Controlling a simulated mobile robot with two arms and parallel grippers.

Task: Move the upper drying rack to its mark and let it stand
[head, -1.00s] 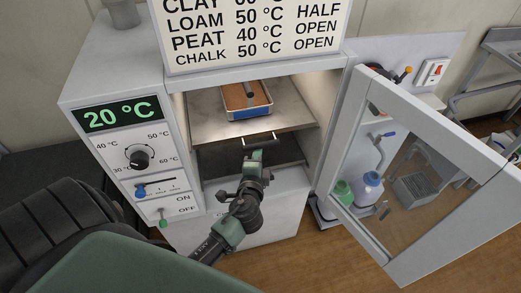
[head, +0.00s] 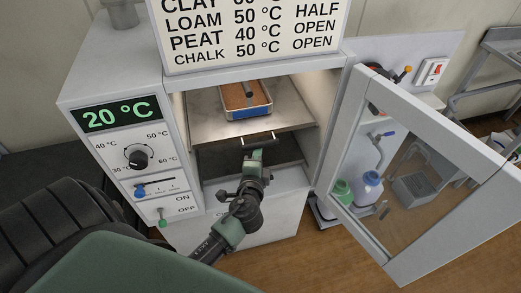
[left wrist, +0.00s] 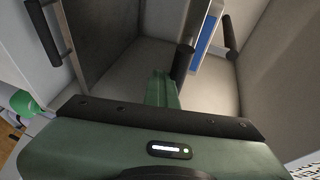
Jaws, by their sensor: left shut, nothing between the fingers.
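The upper drying rack (head: 185,104) is a flat grey shelf in the open oven, jutting a little from its front. A dark handle bar (head: 258,141) is on the rack's front edge. My left gripper (head: 256,155) is shut and empty, just in front of and below this bar; I cannot tell whether they touch. Its green fingers (left wrist: 162,90) show in the left wrist view, near a black bar (left wrist: 183,61). I cannot make out the rack's mark. My right gripper is not in view.
A darker lower shelf (head: 245,157) lies under the upper rack. The oven door (head: 345,150) stands open to the right. The control panel (head: 137,165) with its dial and levers is left of the opening. Bottles (head: 369,187) show through the door glass.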

